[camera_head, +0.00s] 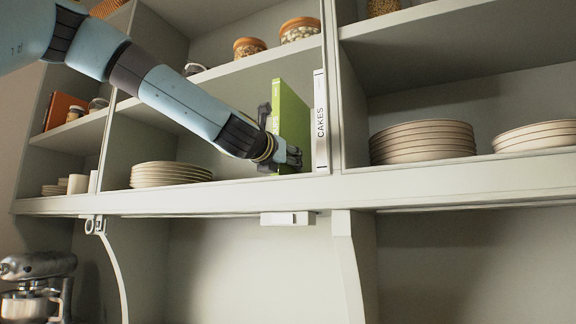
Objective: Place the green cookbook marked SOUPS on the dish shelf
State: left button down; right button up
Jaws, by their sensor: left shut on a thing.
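The green cookbook (289,112) stands upright on the dish shelf (228,194), in the middle compartment. A white book marked CAKES (320,122) stands just right of the green book, against the divider. My right gripper is not in view.
A stack of plates (172,174) stands left in the same compartment. More plate stacks (422,141) (536,136) stand right of the divider (331,85). Jars (249,47) sit on the shelf above. A mixer (38,285) is at lower left. Free shelf lies between the left plates and the green book.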

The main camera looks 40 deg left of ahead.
pick_arm(q)
jog(key=shift+w+d, duration=0.15)
jog(key=shift+d, duration=0.05)
jog(key=c, duration=1.5)
grip_release()
jog(key=shift+w+f, duration=0.1)
jog(key=o, duration=0.4)
jog(key=shift+s+a, duration=0.2)
jog(key=shift+a, duration=0.1)
jog(key=shift+c, duration=0.2)
jog(key=shift+d, duration=0.1)
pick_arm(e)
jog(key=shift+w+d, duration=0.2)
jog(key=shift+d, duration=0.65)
pick_arm(q)
jog(key=b+v, duration=0.3)
jog(key=v, duration=0.9)
jog(key=shift+b, duration=0.3)
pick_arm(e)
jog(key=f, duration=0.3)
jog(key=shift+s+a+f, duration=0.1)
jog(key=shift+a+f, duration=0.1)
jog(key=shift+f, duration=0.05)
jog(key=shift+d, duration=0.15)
